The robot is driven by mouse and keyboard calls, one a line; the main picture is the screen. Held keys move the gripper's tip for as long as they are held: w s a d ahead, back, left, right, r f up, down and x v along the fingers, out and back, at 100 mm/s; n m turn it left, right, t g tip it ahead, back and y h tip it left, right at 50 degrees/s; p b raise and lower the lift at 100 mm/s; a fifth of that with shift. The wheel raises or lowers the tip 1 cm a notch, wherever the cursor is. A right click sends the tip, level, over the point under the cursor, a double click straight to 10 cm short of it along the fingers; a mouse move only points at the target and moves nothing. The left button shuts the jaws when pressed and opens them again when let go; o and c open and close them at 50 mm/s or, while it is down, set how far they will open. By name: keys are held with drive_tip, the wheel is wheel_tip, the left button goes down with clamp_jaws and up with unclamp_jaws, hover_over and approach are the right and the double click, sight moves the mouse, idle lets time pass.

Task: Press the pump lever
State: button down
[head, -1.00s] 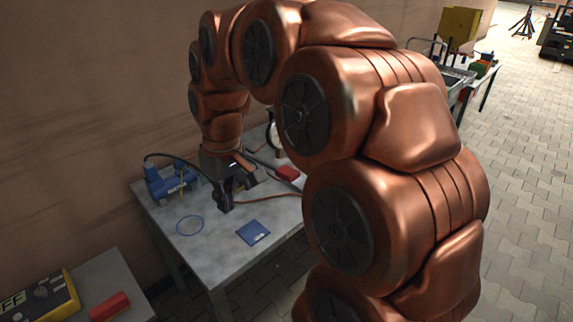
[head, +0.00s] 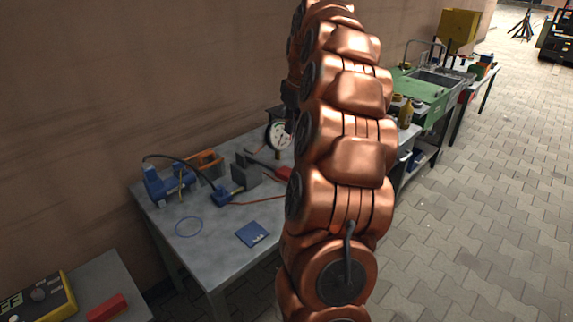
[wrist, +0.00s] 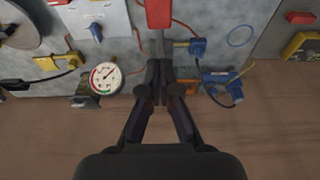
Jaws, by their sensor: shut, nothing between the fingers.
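The pump lever shows in the wrist view as a red handle (wrist: 159,14) on a grey bar that runs towards my fingers. In the head view the red handle (head: 284,174) is partly hidden by my arm. My gripper (wrist: 160,90) is shut and empty, its fingertips over the bar's lower end in the picture; I cannot tell whether they touch it. In the head view only a dark part near my gripper shows behind the arm. A pressure gauge with a white dial (head: 279,136) stands beside the lever, and also shows in the wrist view (wrist: 105,78).
A grey table (head: 205,265) bears a blue device (head: 166,184), an orange block (head: 206,161), a blue ring (head: 189,227) and a blue pad (head: 252,234). A brown wall (head: 120,80) stands close behind. A green bench (head: 425,98) with a sink is at the right.

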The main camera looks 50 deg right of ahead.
drive_tip(key=p, duration=0.4)
approach(285, 171)
drive_tip(key=x, duration=0.5)
drive_tip(key=shift+w+a+f, duration=0.1)
drive_tip(key=shift+w+f, duration=0.05)
drive_tip(key=shift+w, duration=0.2)
drive_tip(key=shift+x, duration=0.75)
drive_tip(key=shift+s+f, duration=0.2)
drive_tip(key=shift+s, duration=0.05)
